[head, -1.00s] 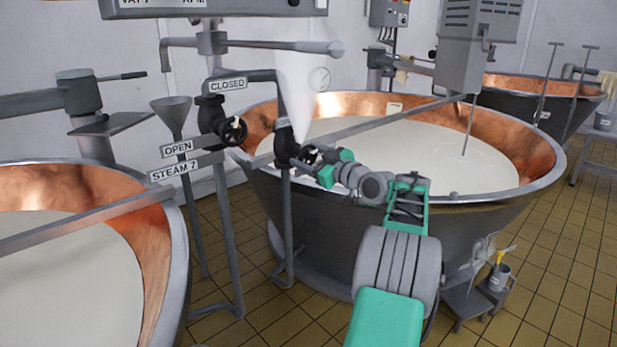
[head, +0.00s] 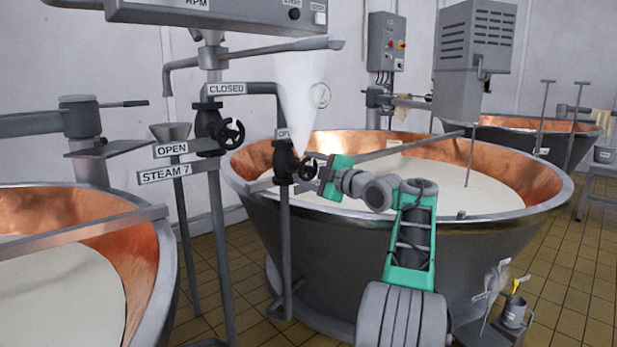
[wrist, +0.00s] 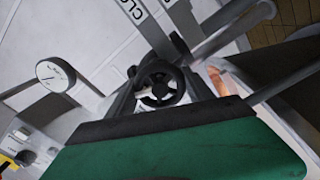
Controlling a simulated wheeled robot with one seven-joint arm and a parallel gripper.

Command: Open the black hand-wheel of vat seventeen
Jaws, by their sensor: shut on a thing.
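A black hand-wheel (head: 307,168) sits on a dark valve body (head: 284,160) on a grey standpipe, in front of the right copper vat (head: 400,218). My gripper (head: 316,172) is at this wheel from the right, shut on it. In the wrist view the wheel (wrist: 160,84) shows between the dark fingers, beyond the green palm. The exact finger contact is too small to tell. A second black hand-wheel (head: 231,133) is on the left pipe, near plates reading CLOSED, OPEN and STEAM 7. No vat number seventeen is readable.
A white plume (head: 299,98) hangs above the valve. The left vat (head: 165,255) stands at lower left, with a funnel (head: 170,131) behind it. A small stand with a mug (head: 514,312) is at lower right. Tiled floor shows between the vats.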

